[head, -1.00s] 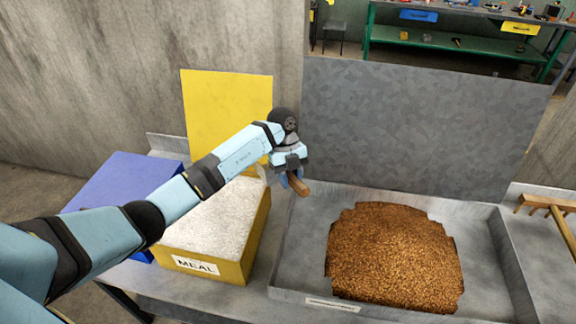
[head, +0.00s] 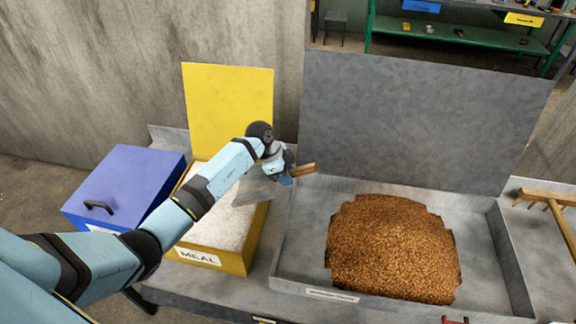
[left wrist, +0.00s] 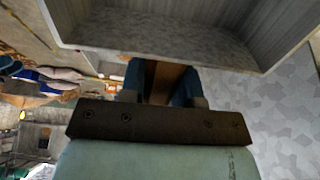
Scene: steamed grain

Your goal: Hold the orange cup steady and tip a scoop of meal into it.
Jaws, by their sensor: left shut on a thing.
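My left gripper (head: 287,174) is shut on the wooden handle (head: 304,170) of a grey metal scoop (head: 254,190). The scoop is over the right part of the yellow meal bin (head: 236,258), with the handle pointing right. I cannot tell whether it touches the pale meal (head: 213,222) or holds any. In the left wrist view the brown handle (left wrist: 165,82) is between the blue fingers (left wrist: 160,88), and a grey, wide-walled shape fills the top. The orange cup is not in view, nor is my right gripper.
A blue box (head: 130,180) with a dark handle stands left of the bin. A grey tray (head: 300,262) of brown grain (head: 392,250) is on the right, with a tall grey panel (head: 420,120) behind it. A wooden rake (head: 548,200) lies at far right.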

